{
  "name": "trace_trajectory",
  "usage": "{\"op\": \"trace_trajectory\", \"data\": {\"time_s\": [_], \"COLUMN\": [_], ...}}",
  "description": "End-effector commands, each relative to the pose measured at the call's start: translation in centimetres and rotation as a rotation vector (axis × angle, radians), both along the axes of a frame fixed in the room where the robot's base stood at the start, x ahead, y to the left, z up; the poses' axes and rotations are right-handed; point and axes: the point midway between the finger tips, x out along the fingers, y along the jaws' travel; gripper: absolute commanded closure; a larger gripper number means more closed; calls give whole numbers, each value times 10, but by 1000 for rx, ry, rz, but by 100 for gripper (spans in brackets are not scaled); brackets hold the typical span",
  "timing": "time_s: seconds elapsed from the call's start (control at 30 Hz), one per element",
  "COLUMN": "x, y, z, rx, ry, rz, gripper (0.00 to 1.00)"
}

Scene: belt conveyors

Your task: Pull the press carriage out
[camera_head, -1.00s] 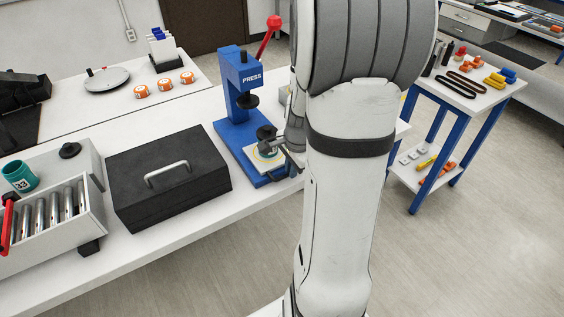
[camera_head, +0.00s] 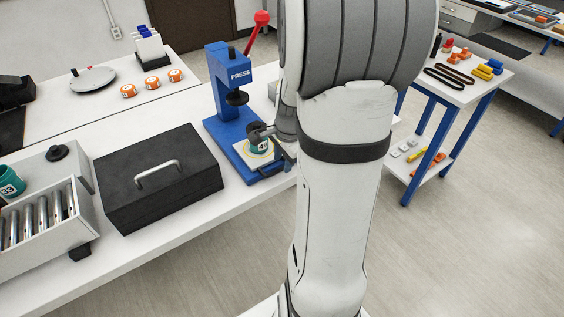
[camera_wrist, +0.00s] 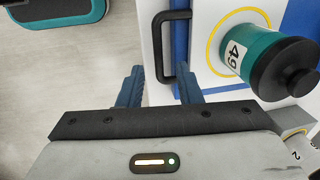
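The blue press (camera_head: 222,95) stands on the white bench, its red-knobbed lever raised. Its white carriage (camera_head: 243,155), with a yellow ring, sits low at the press front. A teal cylinder (camera_head: 261,147) with a black top stands on it. In the wrist view this cylinder (camera_wrist: 250,52) shows the label 49. The black carriage handle (camera_wrist: 162,45) is a bar on the carriage's edge. My gripper (camera_wrist: 161,88) is open, one finger on each side of the handle's near end. No grip on it shows. In the head view my arm partly hides the gripper.
A black case (camera_head: 158,178) with a handle lies left of the press. A grey rack (camera_head: 45,225) with metal rollers stands farther left. A side table (camera_head: 455,95) with small parts is at right. Open floor lies in front of the bench.

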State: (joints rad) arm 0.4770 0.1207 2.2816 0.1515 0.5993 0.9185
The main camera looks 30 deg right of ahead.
Motion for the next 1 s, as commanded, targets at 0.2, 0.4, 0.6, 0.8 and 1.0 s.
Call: {"op": "trace_trajectory", "data": {"time_s": [0.2, 0.4, 0.6, 0.8, 1.0], "x": [-6, -10, -10, -10, -11], "y": [-1, -1, 0, 0, 3], "z": [39, 57, 59, 59, 61], "rx": [-3, -1, 0, 0, -5], "ry": [-4, -1, 0, 0, -2], "rz": [0, 1, 1, 1, 23], "gripper": [68, 68, 68, 68, 68]}}
